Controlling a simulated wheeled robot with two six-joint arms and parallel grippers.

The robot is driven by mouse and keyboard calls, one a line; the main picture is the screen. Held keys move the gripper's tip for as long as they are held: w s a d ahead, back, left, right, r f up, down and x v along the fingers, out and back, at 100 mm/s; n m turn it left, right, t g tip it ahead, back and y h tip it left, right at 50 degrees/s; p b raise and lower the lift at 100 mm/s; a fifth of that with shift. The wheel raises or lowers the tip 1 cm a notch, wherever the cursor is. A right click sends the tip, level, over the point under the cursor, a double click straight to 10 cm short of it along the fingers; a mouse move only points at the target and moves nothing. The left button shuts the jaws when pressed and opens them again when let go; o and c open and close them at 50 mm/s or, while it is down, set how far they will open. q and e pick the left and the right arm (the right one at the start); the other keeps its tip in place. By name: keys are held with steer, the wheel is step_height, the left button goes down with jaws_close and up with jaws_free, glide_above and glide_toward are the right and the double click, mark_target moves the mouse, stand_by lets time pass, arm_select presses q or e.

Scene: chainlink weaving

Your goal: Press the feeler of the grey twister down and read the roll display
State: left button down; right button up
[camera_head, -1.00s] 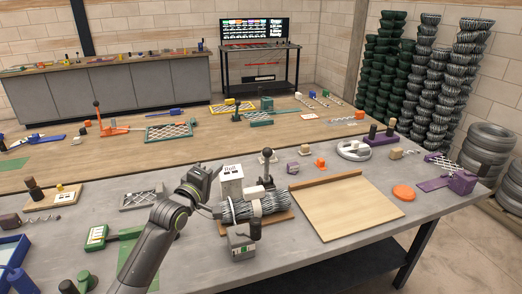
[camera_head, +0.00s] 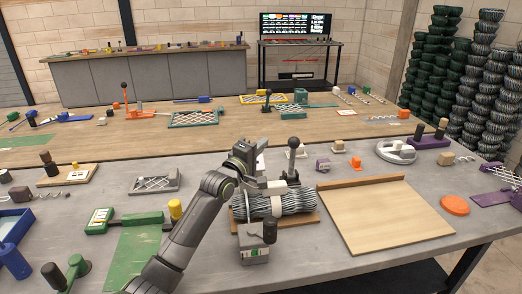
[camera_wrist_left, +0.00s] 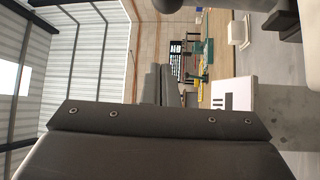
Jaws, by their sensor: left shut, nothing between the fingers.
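The grey twister (camera_head: 254,252) stands near the front of the grey table, with a dark knob on its grey box. A ribbed grey wire roll (camera_head: 303,202) lies behind that box on a wooden board. My left gripper (camera_head: 272,185) is shut and empty, just above the left part of the roll; I cannot tell whether it touches. The feeler cannot be made out. The white roll display (camera_head: 261,161) is mostly hidden behind my left arm. A white box with dark marks, likely that display, shows in the left wrist view (camera_wrist_left: 235,95). My right gripper is not in view.
A ball-topped lever (camera_head: 293,146) rises behind the roll. A wooden panel (camera_head: 385,215) lies to the right, with an orange disc (camera_head: 454,205) beyond it. A green plate (camera_head: 135,245) lies left of my arm.

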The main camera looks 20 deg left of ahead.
mark_target(289, 143)
arm_select(q)
steer(key=w+d+p, duration=0.1)
steer(key=w+d, duration=0.3)
steer(key=shift+w+d, duration=0.35)
steer(key=shift+w, duration=0.05)
stand_by(0.4)
steer(key=s+d+p, duration=0.1)
steer(key=p, duration=0.1)
steer(key=s+p, duration=0.1)
steer(key=p, duration=0.2)
steer(key=shift+s+d+f, duration=0.1)
steer(key=shift+s+d, duration=0.3)
steer(key=shift+f, duration=0.1)
